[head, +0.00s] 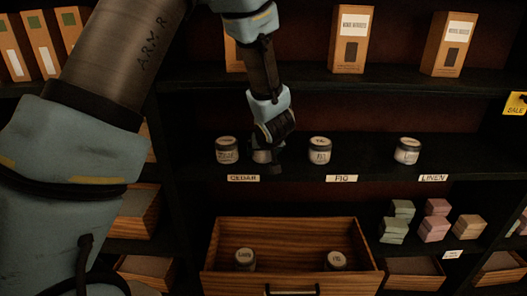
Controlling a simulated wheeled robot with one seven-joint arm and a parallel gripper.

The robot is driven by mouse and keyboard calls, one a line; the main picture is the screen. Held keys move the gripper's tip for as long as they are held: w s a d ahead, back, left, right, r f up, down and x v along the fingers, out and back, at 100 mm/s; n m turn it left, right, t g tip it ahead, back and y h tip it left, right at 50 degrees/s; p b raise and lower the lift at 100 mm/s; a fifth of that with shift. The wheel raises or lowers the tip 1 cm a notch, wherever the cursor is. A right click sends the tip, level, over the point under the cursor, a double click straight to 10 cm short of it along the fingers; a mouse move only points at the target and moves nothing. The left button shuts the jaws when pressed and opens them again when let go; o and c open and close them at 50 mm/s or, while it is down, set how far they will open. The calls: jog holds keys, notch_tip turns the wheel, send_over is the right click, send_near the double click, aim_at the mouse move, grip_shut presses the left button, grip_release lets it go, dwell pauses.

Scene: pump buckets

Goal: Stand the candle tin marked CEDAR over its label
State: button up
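The CEDAR label (243,178) is on the edge of the middle shelf. I cannot read this tin's marking.
Tins stand near the FIG label (341,178) and the LINEN label (433,178). An open wooden drawer (225,278) below holds a left tin (245,260) and a right tin (336,261). Soap stacks (437,219) sit right. Boxes (351,40) stand on the shelf above.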

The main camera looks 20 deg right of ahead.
jog(key=shift+o, duration=0.6)
jog(key=shift+r, duration=0.15)
jog(key=shift+s+r, duration=0.1)
jog(key=shift+r, duration=0.1)
jog(key=p+v, duration=0.2)
jog(key=v, duration=1)
jog(key=w+a+g+h, duration=0.15)
jog(key=w+a, duration=0.35)
jog(key=a, duration=0.6)
jog(key=s+a+f+n+g+y, duration=0.1)
jog(key=s+a, duration=0.3)
jog(key=a, duration=0.7)
jog(key=s+a+f+n+g+y, duration=0.1)
jog(key=s+a+g, duration=0.3)
jog(key=a, duration=0.8)
jog(key=shift+s+y, duration=0.2)
jog(key=shift+y, duration=0.65)
